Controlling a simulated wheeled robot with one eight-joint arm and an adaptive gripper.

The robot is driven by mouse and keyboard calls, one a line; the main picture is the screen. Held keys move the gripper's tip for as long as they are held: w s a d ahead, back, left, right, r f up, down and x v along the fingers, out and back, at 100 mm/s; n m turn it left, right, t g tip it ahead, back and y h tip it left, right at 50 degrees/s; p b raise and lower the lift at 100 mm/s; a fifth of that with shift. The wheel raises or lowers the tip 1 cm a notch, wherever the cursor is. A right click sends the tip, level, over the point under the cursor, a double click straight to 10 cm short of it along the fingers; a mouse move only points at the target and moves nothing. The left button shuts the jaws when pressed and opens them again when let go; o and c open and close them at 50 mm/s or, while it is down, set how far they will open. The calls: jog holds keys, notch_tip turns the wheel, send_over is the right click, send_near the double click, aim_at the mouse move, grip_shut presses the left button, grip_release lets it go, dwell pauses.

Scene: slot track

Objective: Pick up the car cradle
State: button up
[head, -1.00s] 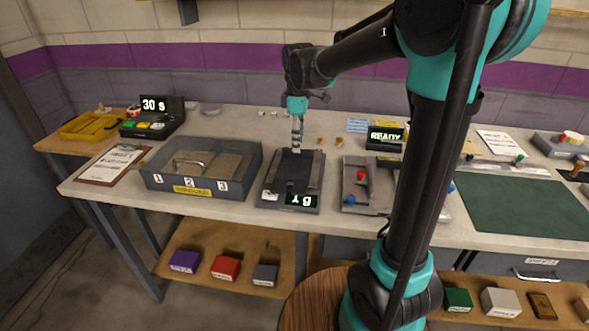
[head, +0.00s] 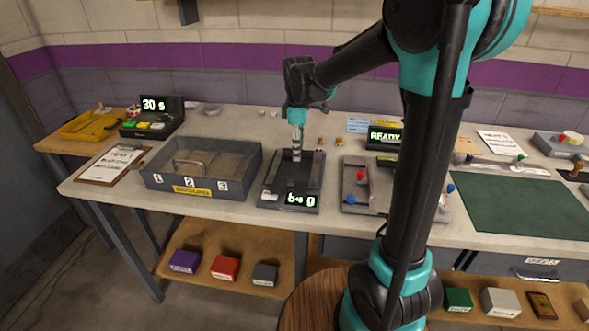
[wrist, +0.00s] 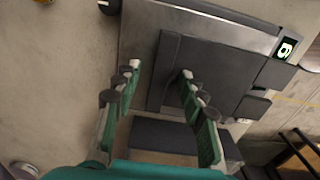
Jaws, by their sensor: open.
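My gripper (head: 296,157) is open, with its fingers pointing down over the back part of a dark scale (head: 268,195). In the wrist view my gripper (wrist: 160,80) has its two fingers apart, with a dark grey raised plate (wrist: 225,70) under and ahead of the tips. This plate lies on the scale and may be the car cradle; I cannot tell for certain. A darker block (wrist: 165,135) shows between the fingers, nearer the palm. Whether the fingertips touch anything is unclear. The scale's lit display (head: 300,199) shows a number in grams.
A grey bin with numbered compartments (head: 190,188) stands left of the scale. A grey tray with red and blue knobs (head: 352,200) stands close on its right. A READY display (head: 384,137) is behind that tray. A green mat (head: 525,205) lies at the right.

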jog(key=shift+c, duration=0.4)
grip_shut()
